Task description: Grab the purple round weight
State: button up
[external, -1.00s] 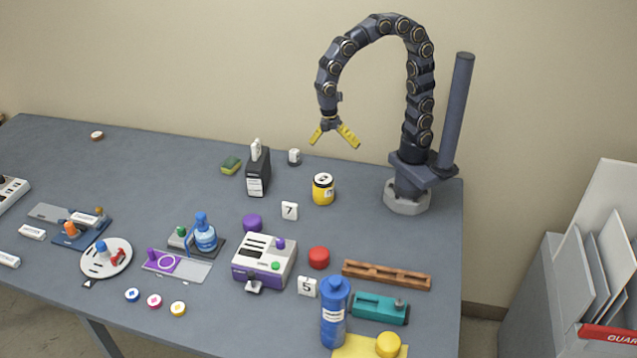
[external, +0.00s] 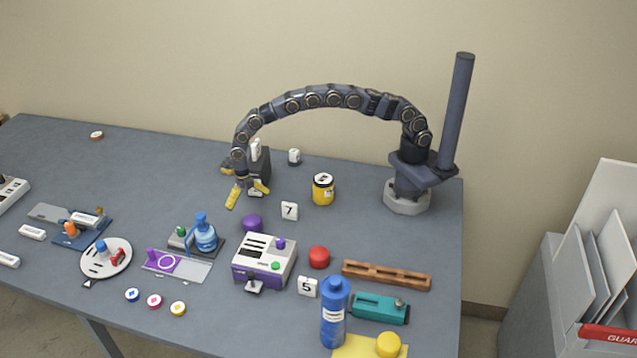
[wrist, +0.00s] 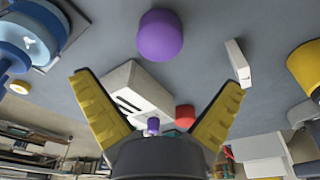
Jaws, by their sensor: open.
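The purple round weight (external: 252,223) stands on the grey table, just behind the white and purple machine. It also shows in the wrist view (wrist: 160,36), at the top middle, beyond the fingertips. My gripper (external: 248,197) is open and empty, with its yellow fingers spread. In the external view it hangs above the table, up and slightly left of the weight, and does not touch it. In the wrist view the two fingers of my gripper (wrist: 158,90) frame the lower middle, and the weight lies between their lines, farther out.
The white and purple machine (external: 264,262) is in front of the weight. A number 7 card (external: 289,211) stands to its right, a blue bottle (external: 205,235) to its left. A dark labelled container (external: 260,170) is behind my gripper. A yellow jar (external: 323,189) stands farther right.

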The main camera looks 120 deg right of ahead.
aim_at(251, 218)
jog(key=f, duration=0.5)
jog(key=a+f, duration=0.1)
jog(key=f, duration=0.1)
jog(key=shift+f, duration=0.3)
jog(key=shift+r, duration=0.1)
jog(key=c, duration=1.2)
